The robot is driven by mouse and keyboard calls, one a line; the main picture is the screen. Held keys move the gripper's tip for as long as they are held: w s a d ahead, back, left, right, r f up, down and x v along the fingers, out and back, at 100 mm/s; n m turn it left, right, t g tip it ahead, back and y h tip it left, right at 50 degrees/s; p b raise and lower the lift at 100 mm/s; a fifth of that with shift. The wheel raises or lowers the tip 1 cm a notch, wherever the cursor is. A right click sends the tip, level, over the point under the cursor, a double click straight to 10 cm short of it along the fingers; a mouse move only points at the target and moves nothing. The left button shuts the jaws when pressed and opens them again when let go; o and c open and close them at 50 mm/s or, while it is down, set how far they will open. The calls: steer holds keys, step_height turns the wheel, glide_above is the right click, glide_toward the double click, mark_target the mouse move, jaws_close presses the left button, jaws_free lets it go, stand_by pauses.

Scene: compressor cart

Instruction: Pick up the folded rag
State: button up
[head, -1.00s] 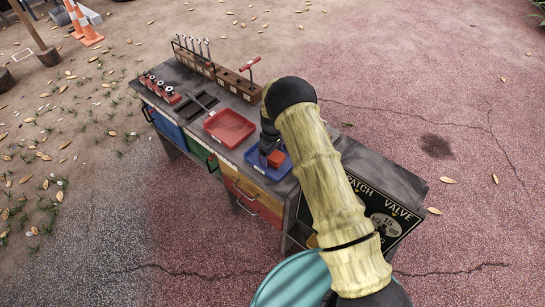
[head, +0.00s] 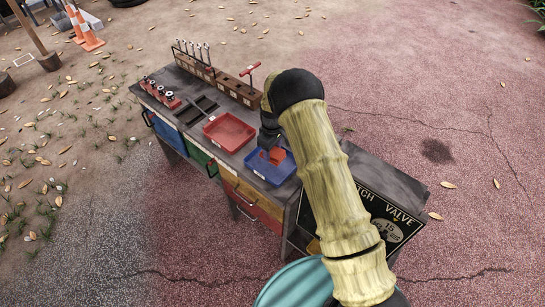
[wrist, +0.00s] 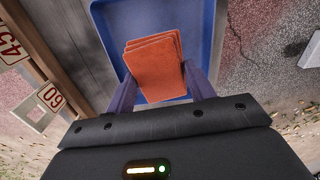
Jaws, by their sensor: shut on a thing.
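The folded rag (wrist: 153,62) is orange-red and shows its stacked layers in the wrist view. My gripper (wrist: 160,82) is shut on it, with one finger on each side of its near part. In the head view the rag (head: 276,155) shows at the gripper, over the blue tray (head: 262,174). The tray also shows below the rag in the wrist view (wrist: 204,22). The rag looks lifted off the tray floor, though the exact gap is hard to tell. My arm hides part of the tray's right side.
A red tray (head: 229,132) stands to the left of the blue tray on the cart top. Wooden racks with upright tools (head: 239,88) line the back edge. Small red-based parts (head: 160,93) sit at the far left. The cart's right end top (head: 385,178) is bare.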

mark_target(272, 151)
step_height(272, 151, up, 5)
steer(key=shift+r, duration=0.15)
stand_by(0.4)
steer(key=shift+o, duration=1.2)
steer(key=shift+c, duration=0.6)
